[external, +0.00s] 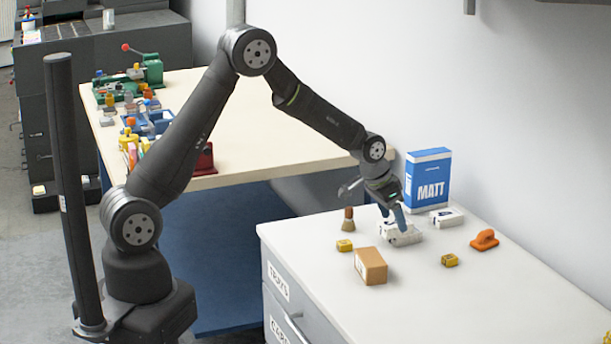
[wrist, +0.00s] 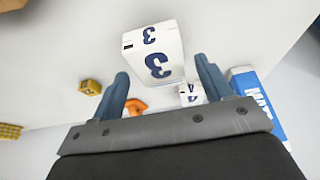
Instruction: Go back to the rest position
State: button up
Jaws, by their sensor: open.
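My gripper (external: 393,215) is over the white-topped cabinet (external: 330,290), pointing down. In the wrist view its two blue-grey fingers (wrist: 166,95) stand apart. A white box marked 3 (wrist: 152,52) lies ahead of the fingertips in the wrist view. In the external view this white box (external: 402,235) lies on the cabinet top just below the gripper, partly behind the fingers. I cannot tell whether the fingertips touch it.
Near the gripper are a blue MATT box (external: 428,180), another white box (external: 447,217), a brush (external: 348,220), a brown box (external: 370,266), yellow blocks (external: 345,246) and an orange tool (external: 485,240). A cream table (external: 270,130) stands behind. The cabinet's front right is clear.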

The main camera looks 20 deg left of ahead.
jog(key=v, duration=1.1)
jog(key=x, duration=1.2)
jog(key=shift+f, duration=0.2)
jog(key=r, duration=0.5)
jog(key=shift+s+d, duration=0.2)
jog(key=shift+s, duration=0.1)
jog(key=s+d+r, duration=0.4)
jog(key=s+r, duration=0.3)
jog(key=s, duration=0.4)
jog(key=s+d+f, duration=0.2)
jog(key=s+d, duration=0.6)
jog(key=s, duration=0.2)
jog(key=s+d+f, duration=0.2)
jog(key=s+d, duration=0.6)
jog(key=s, duration=0.1)
jog(key=w+f, duration=0.3)
jog(key=w, duration=0.2)
jog(key=shift+w+n, duration=0.2)
jog(key=shift+n, duration=0.2)
jog(key=shift+f, duration=0.1)
